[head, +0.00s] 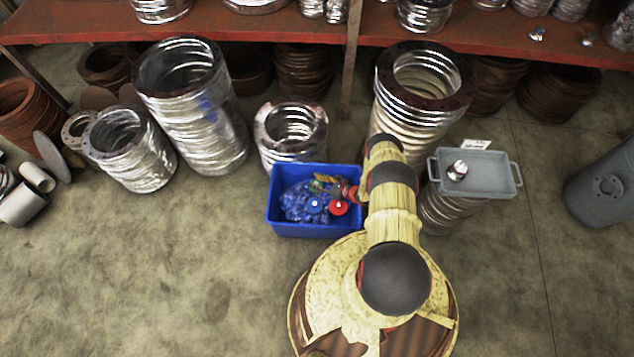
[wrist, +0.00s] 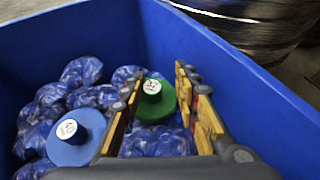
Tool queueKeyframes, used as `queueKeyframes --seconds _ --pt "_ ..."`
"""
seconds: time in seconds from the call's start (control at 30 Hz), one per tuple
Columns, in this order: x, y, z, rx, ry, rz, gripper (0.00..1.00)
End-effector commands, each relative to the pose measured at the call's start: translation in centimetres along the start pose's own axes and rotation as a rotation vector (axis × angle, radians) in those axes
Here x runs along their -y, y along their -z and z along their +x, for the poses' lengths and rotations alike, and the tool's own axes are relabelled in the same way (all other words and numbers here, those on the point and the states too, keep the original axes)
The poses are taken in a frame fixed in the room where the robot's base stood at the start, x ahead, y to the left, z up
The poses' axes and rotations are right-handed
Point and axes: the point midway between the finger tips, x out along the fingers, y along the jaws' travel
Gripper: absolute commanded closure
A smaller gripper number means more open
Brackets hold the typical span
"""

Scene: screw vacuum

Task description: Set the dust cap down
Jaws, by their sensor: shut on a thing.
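The dust cap is a green disc with a white numbered label on its knob (wrist: 153,98), between my gripper's two yellow, worn fingers (wrist: 160,112). My gripper is shut on it. The cap is inside the blue bin (head: 318,230), over blue bagged items; whether it touches them I cannot tell. A blue cap with a white label (wrist: 72,138) lies to its left in the wrist view. In the head view my gripper (head: 326,184) reaches into the bin from the right, and the green cap is mostly hidden there. The blue cap (head: 315,205) and a red cap (head: 338,208) show nearby.
A grey tray (head: 490,178) with a silver part (head: 457,170) stands right of my arm on a ribbed stack. Silver ribbed cylinders (head: 195,120) stand behind and left of the bin, under a red shelf (head: 250,28). Floor at front left is clear.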

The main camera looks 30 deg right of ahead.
Motion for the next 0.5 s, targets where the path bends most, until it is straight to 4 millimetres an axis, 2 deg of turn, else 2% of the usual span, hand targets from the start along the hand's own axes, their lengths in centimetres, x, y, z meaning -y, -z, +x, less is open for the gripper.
queueKeyframes --seconds 0.07,0.1,0.4,0.5 --pt "-0.04 0.19 0.07 0.0 0.0 0.0 0.88" --pt "-0.01 0.2 0.09 0.0 0.0 0.0 0.68" --pt "-0.03 0.18 0.07 0.0 0.0 0.0 0.51" --pt "-0.03 0.18 0.07 0.0 0.0 0.0 0.51"
